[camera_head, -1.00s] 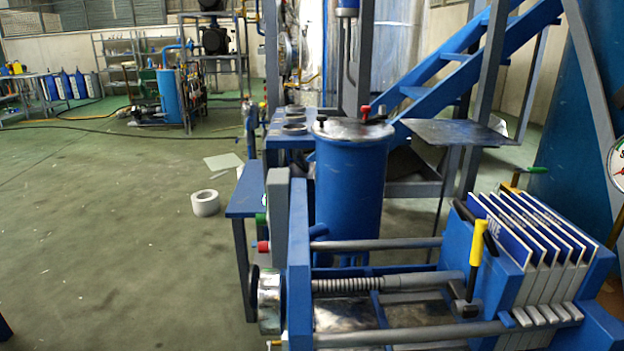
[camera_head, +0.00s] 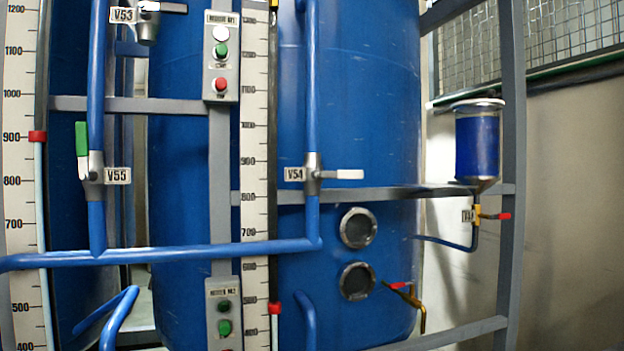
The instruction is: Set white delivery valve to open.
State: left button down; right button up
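I cannot tell from the labels which one is the delivery valve. Neither of my grippers is in view.
Valve V55 (camera_head: 93,172) has an upright green handle. A large blue tank (camera_head: 355,110) with two round sight windows stands behind the pipes. Two button boxes (camera_head: 221,55) and level scales stand between them. A red-handled valve (camera_head: 490,215) is under a blue vessel at right.

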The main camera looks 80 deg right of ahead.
aim_at(352, 174)
jog(key=j+z, duration=0.2)
jog(key=z, duration=2.5)
